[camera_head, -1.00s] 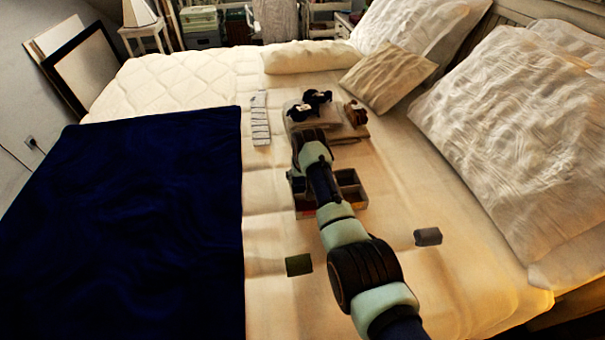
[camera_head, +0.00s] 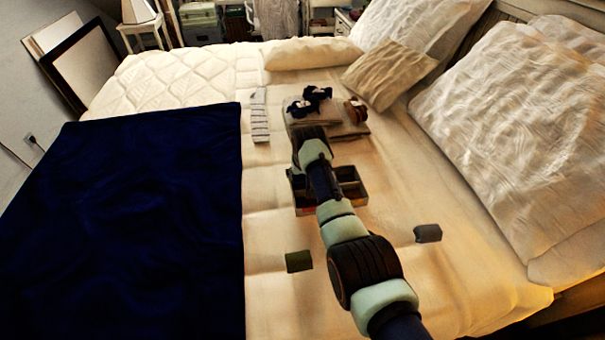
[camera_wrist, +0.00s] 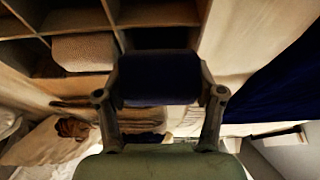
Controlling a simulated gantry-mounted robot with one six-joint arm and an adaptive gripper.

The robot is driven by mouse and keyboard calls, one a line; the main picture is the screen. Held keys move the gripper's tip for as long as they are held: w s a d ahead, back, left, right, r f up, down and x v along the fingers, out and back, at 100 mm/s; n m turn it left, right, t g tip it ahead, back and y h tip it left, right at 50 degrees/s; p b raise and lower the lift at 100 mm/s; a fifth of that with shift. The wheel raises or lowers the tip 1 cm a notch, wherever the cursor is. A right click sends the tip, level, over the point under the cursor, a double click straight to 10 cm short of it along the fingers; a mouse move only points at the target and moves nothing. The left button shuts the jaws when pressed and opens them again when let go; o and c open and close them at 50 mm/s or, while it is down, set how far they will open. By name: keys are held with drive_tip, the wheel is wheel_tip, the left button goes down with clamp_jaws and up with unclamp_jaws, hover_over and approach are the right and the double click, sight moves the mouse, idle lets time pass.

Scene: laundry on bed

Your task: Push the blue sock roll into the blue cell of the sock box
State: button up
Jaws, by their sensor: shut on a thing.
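The dark blue sock roll (camera_wrist: 158,78) is held between the two fingers of my gripper (camera_wrist: 160,92) in the wrist view. The roll is at the edge of a dark cell of the sock box (camera_wrist: 150,13); I cannot tell how far it is inside, or the cell's colour. A pale roll (camera_wrist: 83,50) sits in the neighbouring cell to the left. In the head view the sock box (camera_head: 350,203) stands on the bed, partly covered by my arm. The arm hides my gripper and the blue roll there.
A dark green roll (camera_head: 299,261) and a grey roll (camera_head: 428,233) lie on the bed, left and right of my arm. Folded cloths (camera_head: 345,128) with dark plush-like items (camera_head: 311,100) lie beyond the box. A navy blanket (camera_head: 140,220) covers the left side.

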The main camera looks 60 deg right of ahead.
drive_tip(key=shift+r, duration=0.1)
drive_tip(key=o, duration=1)
drive_tip(key=v, duration=1.2)
drive_tip(key=shift+d, duration=0.1)
